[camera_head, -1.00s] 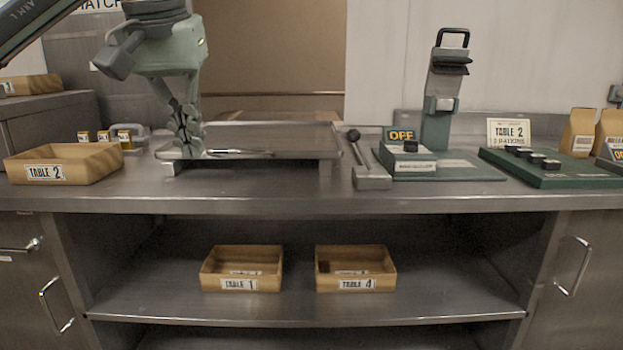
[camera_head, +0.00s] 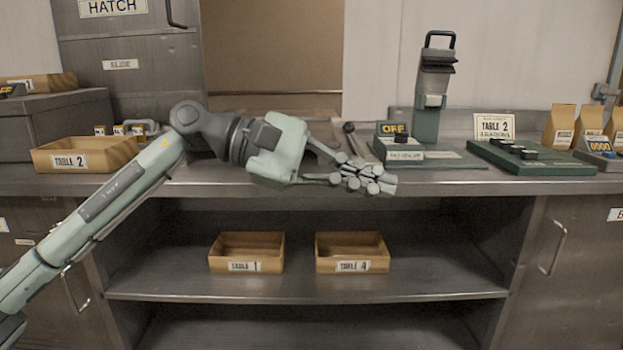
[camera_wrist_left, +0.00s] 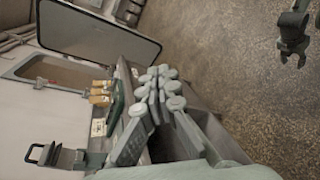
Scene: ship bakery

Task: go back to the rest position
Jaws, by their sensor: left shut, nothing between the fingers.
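My left gripper (camera_head: 376,180) reaches in from the left in the head view, in front of the counter's front edge. It points right, with its fingers shut and nothing between them. In the left wrist view its fingers (camera_wrist_left: 160,90) are bunched together and empty. What looks like my right gripper (camera_wrist_left: 292,35) hangs over the speckled floor at the top right of the left wrist view, too small to tell its jaws. It is not in the head view.
Crates for Table 2 (camera_head: 68,162), Table 1 (camera_head: 246,266) and Table 4 (camera_head: 352,266) stand on the counter and shelf. A green press-like device (camera_head: 430,90) and a green board (camera_head: 540,165) stand at the right. My arm covers the middle tray. The floor (camera_wrist_left: 240,90) looks clear.

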